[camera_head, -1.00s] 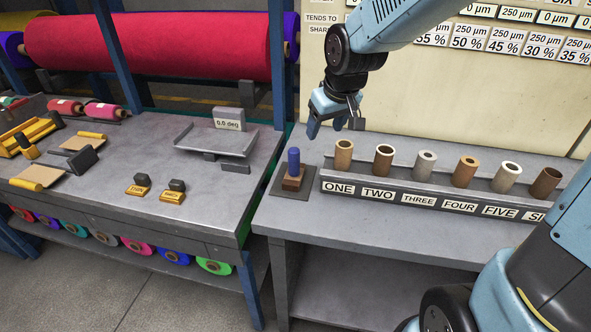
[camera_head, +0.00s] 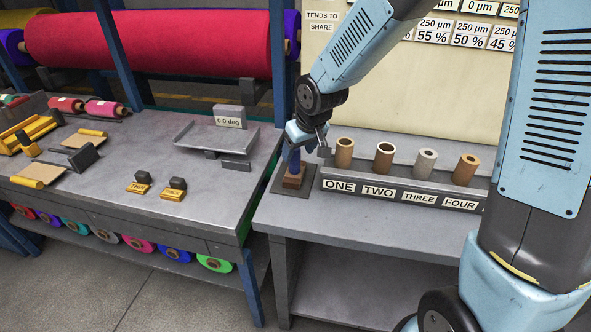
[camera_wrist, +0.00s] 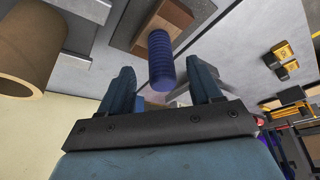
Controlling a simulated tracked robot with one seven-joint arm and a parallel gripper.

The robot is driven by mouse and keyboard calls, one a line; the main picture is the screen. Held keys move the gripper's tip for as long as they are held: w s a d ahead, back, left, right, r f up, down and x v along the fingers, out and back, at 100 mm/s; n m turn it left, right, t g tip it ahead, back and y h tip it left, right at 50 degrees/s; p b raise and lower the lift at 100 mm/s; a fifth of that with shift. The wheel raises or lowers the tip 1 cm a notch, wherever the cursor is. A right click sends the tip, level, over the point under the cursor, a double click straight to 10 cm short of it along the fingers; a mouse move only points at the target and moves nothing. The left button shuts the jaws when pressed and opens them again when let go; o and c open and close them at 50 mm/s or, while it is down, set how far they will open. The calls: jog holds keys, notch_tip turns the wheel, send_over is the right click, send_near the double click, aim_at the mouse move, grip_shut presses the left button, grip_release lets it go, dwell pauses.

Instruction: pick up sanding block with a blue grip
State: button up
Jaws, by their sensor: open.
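The sanding block (camera_head: 292,182) has a brown wooden base and an upright blue grip. It stands on a dark square pad (camera_head: 284,190) at the left end of the right bench. My gripper (camera_head: 293,155) is over it in the head view and partly hides the blue grip. In the wrist view the ribbed blue grip (camera_wrist: 160,62) lies in line with the gap between the two fingers of my gripper (camera_wrist: 155,82), which are apart. The brown base (camera_wrist: 165,22) shows beyond the grip. I cannot tell whether the fingers touch the grip.
A rack (camera_head: 400,193) labelled ONE, TWO, THREE, FOUR holds upright tubes just right of the block. The nearest tube (camera_wrist: 28,55) is large at the wrist view's left. The right bench's front is clear.

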aim_at(293, 159)
jog(key=shift+a+x, duration=0.1)
jog(key=shift+x, duration=1.4)
jog(key=shift+a+x, duration=0.15)
jog(key=shift+x, duration=1.35)
jog(key=shift+w+r, duration=0.15)
jog(key=shift+w, duration=0.05)
grip_shut()
